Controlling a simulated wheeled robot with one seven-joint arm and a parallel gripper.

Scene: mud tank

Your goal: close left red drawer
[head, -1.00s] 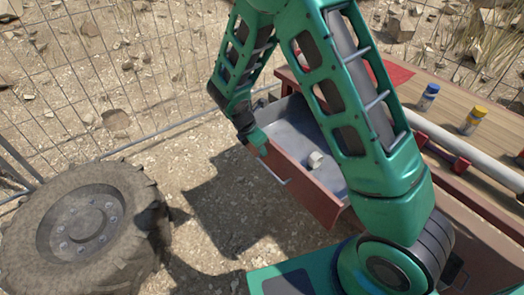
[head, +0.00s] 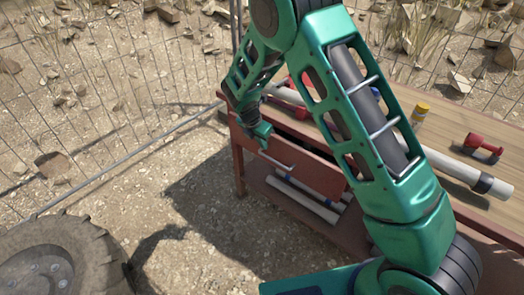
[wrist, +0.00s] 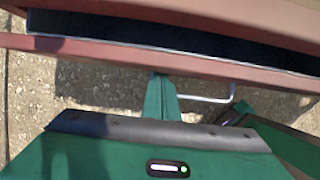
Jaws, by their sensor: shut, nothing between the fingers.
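The red drawer (head: 312,172) is at the left end of the workbench, and only a narrow dark gap shows behind its front. In the wrist view the top edge of the drawer front (wrist: 110,55) runs across the picture, with the gap between it and the bench edge. Its pale bar handle (head: 276,162) also shows in the wrist view (wrist: 208,98). My gripper (head: 262,136) is shut and empty at the left part of the drawer front, left of the handle. In the wrist view its fingertips (wrist: 161,80) are at the front's outer side and seem to touch it.
Pipes lie on the lower shelf (head: 305,198). A large tyre (head: 62,258) is at lower left; a wire fence runs behind. Ground before the bench is clear.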

